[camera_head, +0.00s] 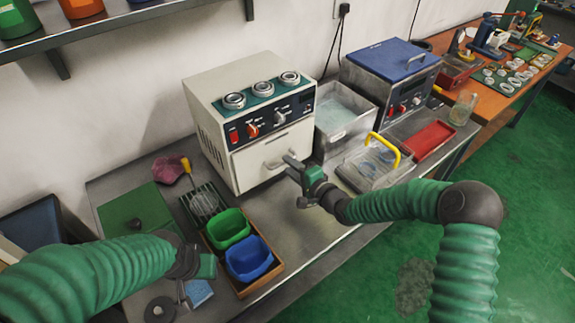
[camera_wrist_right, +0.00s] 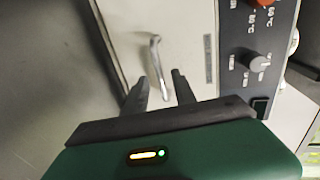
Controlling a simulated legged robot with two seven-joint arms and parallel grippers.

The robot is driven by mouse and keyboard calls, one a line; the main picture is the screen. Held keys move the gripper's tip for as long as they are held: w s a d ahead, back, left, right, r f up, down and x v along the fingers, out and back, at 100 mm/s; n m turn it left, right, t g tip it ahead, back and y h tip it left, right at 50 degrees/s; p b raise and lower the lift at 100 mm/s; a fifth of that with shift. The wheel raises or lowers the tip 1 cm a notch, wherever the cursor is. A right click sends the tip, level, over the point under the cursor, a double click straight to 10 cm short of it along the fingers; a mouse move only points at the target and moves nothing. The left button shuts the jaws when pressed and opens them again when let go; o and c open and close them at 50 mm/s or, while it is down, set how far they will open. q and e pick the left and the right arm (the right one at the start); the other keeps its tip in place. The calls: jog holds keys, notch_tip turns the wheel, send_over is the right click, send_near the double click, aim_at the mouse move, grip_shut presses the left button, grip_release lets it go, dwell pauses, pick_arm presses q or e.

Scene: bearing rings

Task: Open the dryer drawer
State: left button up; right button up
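The dryer (camera_head: 215,95) is a cream box on the grey bench. Its drawer front (camera_head: 256,162) looks flush with the housing, so the drawer is shut. A metal bar handle (camera_wrist_right: 155,62) stands out from the drawer front in the right wrist view. My right gripper (camera_head: 290,168) is in front of the drawer at the handle. In the right wrist view its two fingers (camera_wrist_right: 159,88) are apart, with the handle just beyond and between their tips. Contact with the handle cannot be told. My left gripper (camera_head: 185,288) is low at the left, and its fingers are unclear.
Ring parts (camera_head: 234,100) sit on the dryer's top. A green bin (camera_head: 228,225) and a blue bin (camera_head: 248,258) stand in front left of it. A metal basin (camera_head: 342,115) and a yellow-handled basket (camera_head: 365,170) stand to its right. Some bench before the drawer is bare.

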jog(key=shift+x, duration=0.85)
jog(key=shift+d, duration=0.15)
grip_shut()
jog(key=shift+f, duration=0.15)
dwell(0.5)
